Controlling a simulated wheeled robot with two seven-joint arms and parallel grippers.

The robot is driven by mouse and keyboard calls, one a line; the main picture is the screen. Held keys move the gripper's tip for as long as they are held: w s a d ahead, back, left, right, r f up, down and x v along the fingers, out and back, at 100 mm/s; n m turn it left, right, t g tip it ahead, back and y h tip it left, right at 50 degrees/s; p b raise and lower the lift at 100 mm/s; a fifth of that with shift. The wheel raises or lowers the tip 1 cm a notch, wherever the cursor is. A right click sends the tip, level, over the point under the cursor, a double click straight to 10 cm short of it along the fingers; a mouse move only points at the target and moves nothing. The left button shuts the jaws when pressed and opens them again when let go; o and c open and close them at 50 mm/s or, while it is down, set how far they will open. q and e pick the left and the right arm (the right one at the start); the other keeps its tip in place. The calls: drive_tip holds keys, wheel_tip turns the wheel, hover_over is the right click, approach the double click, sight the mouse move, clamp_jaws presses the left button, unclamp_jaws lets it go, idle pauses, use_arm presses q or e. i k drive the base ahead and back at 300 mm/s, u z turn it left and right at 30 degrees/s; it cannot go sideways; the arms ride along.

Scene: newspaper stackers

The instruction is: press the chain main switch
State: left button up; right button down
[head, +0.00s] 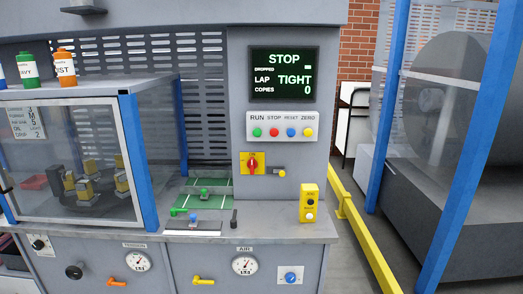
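A red rotary handle on a yellow plate (252,164), in the form of a main switch, is on the grey column below the button panel. No label that I can read names it as the chain main switch. A small grey lever with a yellow end (281,173) sticks out just right of it. A yellow box marked JOG (309,204), with a black and a white button, stands on the ledge at the right. Neither of my grippers shows in the head view.
A display (284,74) reads STOP, TIGHT, 0. Below it, a panel (280,126) has RUN, STOP, RESET and ZERO buttons. A blue-framed clear guard (133,165) stands left. A yellow rail (362,229) runs along the right floor. Gauges and orange and yellow valve handles line the front.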

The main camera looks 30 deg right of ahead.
sight(253, 165)
drive_tip(key=z, duration=0.6)
drive_tip(key=i, duration=1.15)
drive_tip(key=u, duration=0.65)
